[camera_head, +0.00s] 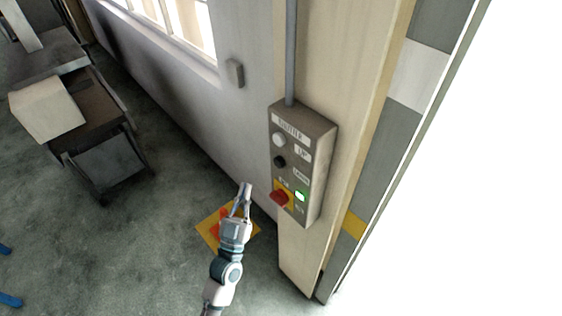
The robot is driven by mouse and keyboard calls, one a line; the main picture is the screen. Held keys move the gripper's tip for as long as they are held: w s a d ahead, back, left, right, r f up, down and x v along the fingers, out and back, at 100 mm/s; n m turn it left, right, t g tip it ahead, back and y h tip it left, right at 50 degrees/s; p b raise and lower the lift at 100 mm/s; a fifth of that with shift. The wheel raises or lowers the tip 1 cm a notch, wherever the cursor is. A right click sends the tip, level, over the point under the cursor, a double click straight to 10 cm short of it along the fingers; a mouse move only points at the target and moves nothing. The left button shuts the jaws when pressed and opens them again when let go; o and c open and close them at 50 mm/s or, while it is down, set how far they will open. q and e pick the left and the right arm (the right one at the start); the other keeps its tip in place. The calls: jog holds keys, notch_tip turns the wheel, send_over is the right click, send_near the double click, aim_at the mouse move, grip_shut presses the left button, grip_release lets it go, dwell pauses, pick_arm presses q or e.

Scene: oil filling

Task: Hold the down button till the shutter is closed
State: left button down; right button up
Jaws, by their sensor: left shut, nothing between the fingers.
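The shutter control box (311,150) is mounted on the beige post at the middle right. It has a white button (279,140) beside the "UP" label, a dark button (280,162) below it, a red switch (279,198) on a yellow plate and a lit green lamp (300,196). The label beside the dark button is too small to read surely. My left gripper (245,187) is shut and empty, pointing up, left of and below the box, apart from the buttons. My right gripper is out of view. The shutter itself is not clearly seen; the right side is bright white.
The beige post (298,254) and the grey wall (190,105) stand behind the box. A conduit (291,60) runs up from it. An orange object on a yellow floor plate (208,229) lies behind my left gripper. A cart with a carton (47,107) stands at left. Open floor lies between.

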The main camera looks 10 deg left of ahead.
aim_at(279, 162)
pick_arm(q)
jog(key=w+d, duration=0.4)
jog(key=w, duration=0.2)
jog(key=shift+w+d+r+b, duration=0.3)
jog(key=shift+r, duration=0.05)
dwell(0.5)
jog(key=shift+d, duration=0.3)
dwell(0.3)
jog(key=shift+a, duration=0.25)
jog(key=shift+w+d, duration=0.1)
jog(key=shift+d, duration=0.05)
dwell(0.4)
jog(key=shift+w+d+r, duration=0.1)
jog(key=shift+w+d, duration=0.1)
jog(key=shift+d, duration=0.05)
